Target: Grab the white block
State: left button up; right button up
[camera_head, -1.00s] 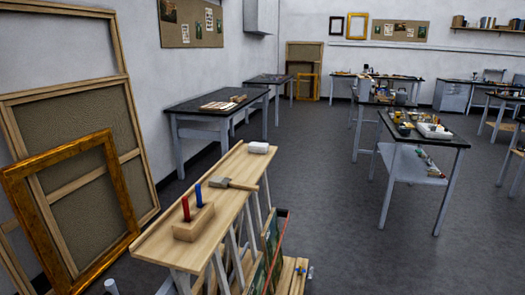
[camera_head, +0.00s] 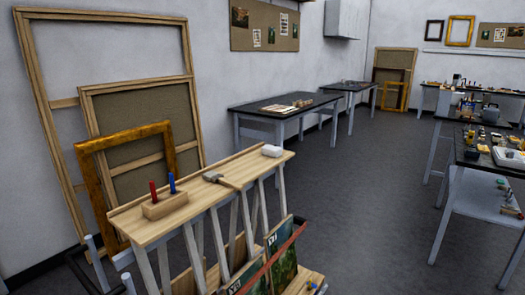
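The white block (camera_head: 271,151) lies on the far right end of a narrow wooden shelf top (camera_head: 233,173). It looks small and box-shaped with rounded edges. Nothing touches it from above. Neither of my grippers shows in the head view, so I cannot see whether they are open or shut.
Paintings (camera_head: 280,250) stand in the rack below. Frames lean on the left wall. Dark-topped tables (camera_head: 284,108) stand behind; the grey floor (camera_head: 365,200) to the right is clear.

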aim_at(270, 151)
jog(key=i+l+u, duration=0.25)
jog(key=l, duration=0.35)
jog(key=i+l+u, duration=0.3)
jog(key=l, duration=0.45)
jog(key=i+l+u, duration=0.1)
jog(key=i+l, duration=0.15)
jog(key=i+l+u, duration=0.15)
jog(key=l, duration=0.35)
jog(key=k+j, duration=0.05)
